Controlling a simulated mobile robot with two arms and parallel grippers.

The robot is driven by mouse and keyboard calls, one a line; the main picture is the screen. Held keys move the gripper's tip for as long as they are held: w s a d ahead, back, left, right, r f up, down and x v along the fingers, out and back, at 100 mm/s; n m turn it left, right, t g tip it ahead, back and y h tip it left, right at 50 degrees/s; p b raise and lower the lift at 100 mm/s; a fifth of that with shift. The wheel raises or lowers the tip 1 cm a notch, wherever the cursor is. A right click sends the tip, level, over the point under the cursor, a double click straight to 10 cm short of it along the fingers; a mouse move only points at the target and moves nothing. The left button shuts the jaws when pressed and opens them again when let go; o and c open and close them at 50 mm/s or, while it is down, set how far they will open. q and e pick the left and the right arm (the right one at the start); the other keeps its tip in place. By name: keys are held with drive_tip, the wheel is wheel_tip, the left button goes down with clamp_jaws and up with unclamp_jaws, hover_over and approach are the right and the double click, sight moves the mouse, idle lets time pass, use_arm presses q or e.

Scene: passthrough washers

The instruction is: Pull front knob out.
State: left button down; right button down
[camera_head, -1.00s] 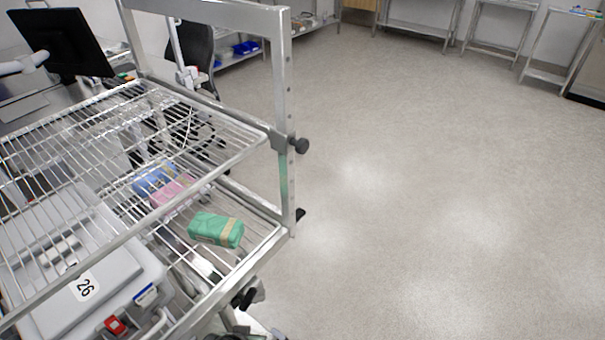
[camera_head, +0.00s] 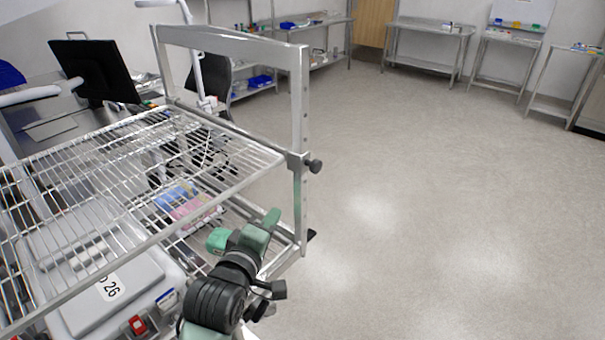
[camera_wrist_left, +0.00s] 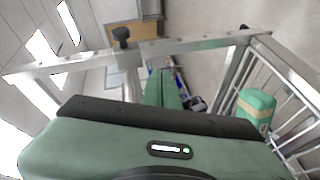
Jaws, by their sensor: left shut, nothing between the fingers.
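A black knob (camera_head: 315,166) sticks out to the right from the bracket on the upright post of the wire rack (camera_head: 300,110). A black knob also shows on the frame in the left wrist view (camera_wrist_left: 121,36); I cannot tell whether it is the same one. Another dark knob (camera_head: 312,234) sits low on the post, partly hidden. My left gripper (camera_head: 272,216) is shut and empty, beside the lower part of the post and below the upper knob, not touching that knob. Its green fingers show in the left wrist view (camera_wrist_left: 162,86). My right gripper is not in view.
A grey case labelled 26 (camera_head: 90,275) and pink and blue packs (camera_head: 180,200) are under the wires. Open floor (camera_head: 430,220) lies to the right; benches (camera_head: 425,30) stand at the back.

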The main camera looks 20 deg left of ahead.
sight(305, 164)
use_arm(q)
drive_tip(key=r+n, duration=0.1)
drive_tip(key=r, duration=0.1)
drive_tip(key=r+t, duration=0.1)
drive_tip(key=r+n, duration=0.1)
drive_tip(key=r, duration=0.1)
drive_tip(key=shift+w+a+r+n+t, duration=0.2)
drive_tip(key=shift+a+r+n+t, duration=0.1)
drive_tip(key=shift+a+t, duration=0.1)
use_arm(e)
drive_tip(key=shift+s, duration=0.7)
